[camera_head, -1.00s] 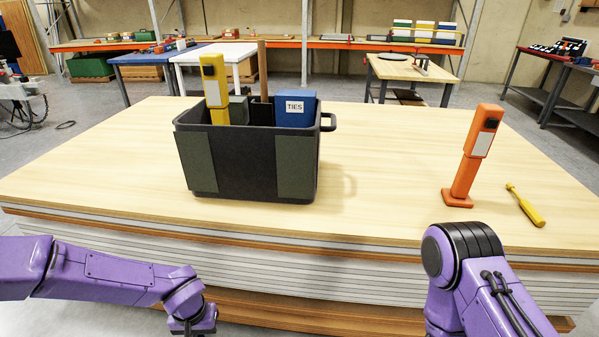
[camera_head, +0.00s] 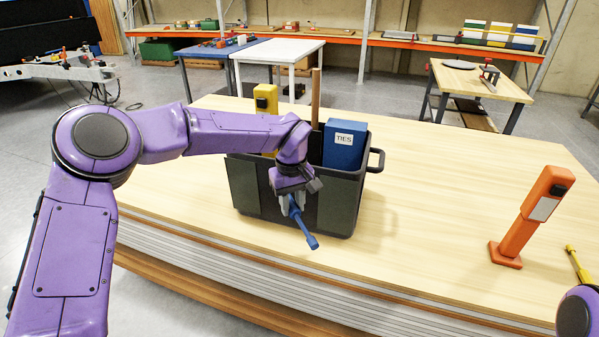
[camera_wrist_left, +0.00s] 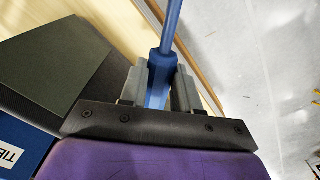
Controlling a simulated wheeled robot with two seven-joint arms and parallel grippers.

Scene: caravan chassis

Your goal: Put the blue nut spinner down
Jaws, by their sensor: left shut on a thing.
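My left gripper (camera_head: 291,201) is shut on the blue nut spinner (camera_head: 304,228), in front of the near wall of the black tote. The spinner hangs tilted, its lower end pointing down and to the right, above the near part of the table top. In the left wrist view the spinner (camera_wrist_left: 168,40) sits between the two grey fingers (camera_wrist_left: 161,85). Its shaft runs away to the top of the picture. My right gripper is out of view; only a bit of purple arm shows at the lower right corner.
The black tote (camera_head: 340,205) holds a blue TIES box (camera_head: 344,145), a yellow tool (camera_head: 266,100) and a wooden handle (camera_head: 316,95). An orange tool (camera_head: 530,218) stands upright on the table top (camera_head: 430,215), with a yellow screwdriver (camera_head: 577,262) beside it. The table between tote and orange tool is clear.

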